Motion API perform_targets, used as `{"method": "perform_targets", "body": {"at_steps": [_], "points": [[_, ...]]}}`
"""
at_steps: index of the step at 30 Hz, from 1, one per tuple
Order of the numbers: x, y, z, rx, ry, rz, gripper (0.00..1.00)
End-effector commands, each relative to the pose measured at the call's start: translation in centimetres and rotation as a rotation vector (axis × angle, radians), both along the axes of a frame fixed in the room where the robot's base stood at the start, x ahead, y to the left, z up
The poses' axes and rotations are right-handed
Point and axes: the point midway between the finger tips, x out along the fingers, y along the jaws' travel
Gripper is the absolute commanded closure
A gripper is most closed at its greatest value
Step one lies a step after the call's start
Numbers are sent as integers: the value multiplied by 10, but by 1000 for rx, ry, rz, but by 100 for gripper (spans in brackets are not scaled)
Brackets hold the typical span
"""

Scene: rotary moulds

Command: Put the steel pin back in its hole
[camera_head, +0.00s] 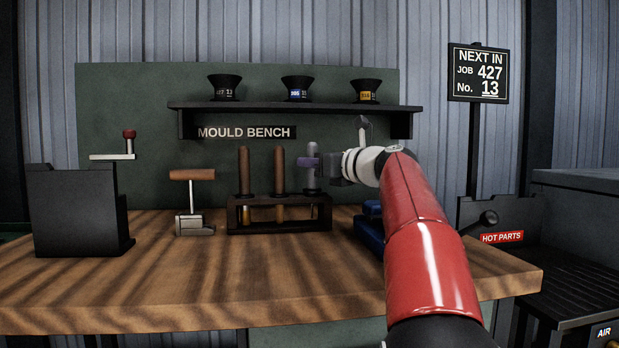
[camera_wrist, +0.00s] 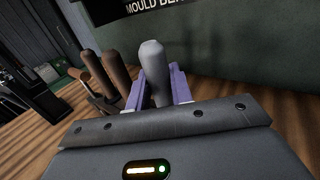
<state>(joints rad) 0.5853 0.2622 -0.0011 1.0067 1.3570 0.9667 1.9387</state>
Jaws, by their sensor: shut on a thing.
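The steel pin (camera_head: 312,151), with a grey rounded handle, stands upright at the right end of the dark rack (camera_head: 246,228). It also shows in the wrist view (camera_wrist: 154,70). My gripper (camera_head: 309,162) comes in from the right, its purple fingers shut around the grey handle. In the wrist view the fingers (camera_wrist: 155,92) sit on both sides of the handle. A thin shaft shows faintly below the rack's top bar at that end. I cannot tell how deep it sits in its hole.
Two brown-handled pins (camera_head: 244,170) (camera_head: 278,170) stand left in the same rack. A T-handled metal tool (camera_head: 194,205) and a black box (camera_head: 80,213) stand further left. A blue object (camera_head: 369,230) lies under my arm. A shelf (camera_head: 296,106) holds black cups above. The bench front (camera_head: 200,290) is clear.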

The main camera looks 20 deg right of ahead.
Motion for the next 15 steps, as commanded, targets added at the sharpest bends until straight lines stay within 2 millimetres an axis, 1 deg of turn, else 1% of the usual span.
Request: {"method": "perform_targets", "body": {"at_steps": [1, 8, 15], "points": [[-1, -1, -3, -1, -1, -1, 100], [-1, -1, -1, 0, 0, -1, 100], [-1, -1, -9, 2, 1, 0, 100]]}}
